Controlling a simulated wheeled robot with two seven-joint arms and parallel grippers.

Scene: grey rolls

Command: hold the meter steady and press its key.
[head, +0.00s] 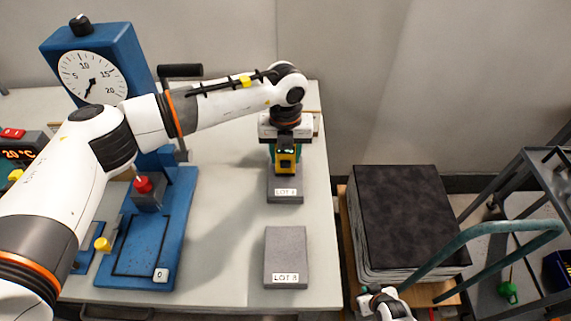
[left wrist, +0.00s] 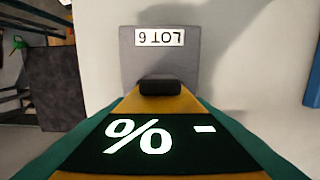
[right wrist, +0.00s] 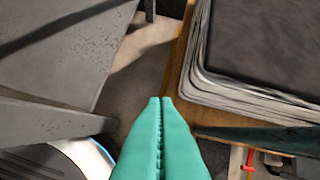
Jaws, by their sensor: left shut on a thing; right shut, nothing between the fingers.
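The yellow meter (head: 286,167) is held between the teal fingers of my left gripper (head: 285,150), over the far grey block labelled LOT 6 (head: 285,194). In the left wrist view the meter's dark display (left wrist: 155,143) reads "% -", and its black tip (left wrist: 160,87) overlaps the block's edge. I cannot tell whether the tip touches the block. The key cannot be made out. My right gripper (right wrist: 160,103) is shut and empty, its teal fingers pressed together. In the head view its arm shows only at the bottom edge, away from the meter.
A second grey block, LOT 8 (head: 287,250), lies nearer on the pale table (head: 225,230). A blue dial press (head: 150,235) stands at left. Right of the table, a dark-topped stack (head: 400,215) sits on a wooden pallet, beside a grey cart with a green handle (head: 480,240).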

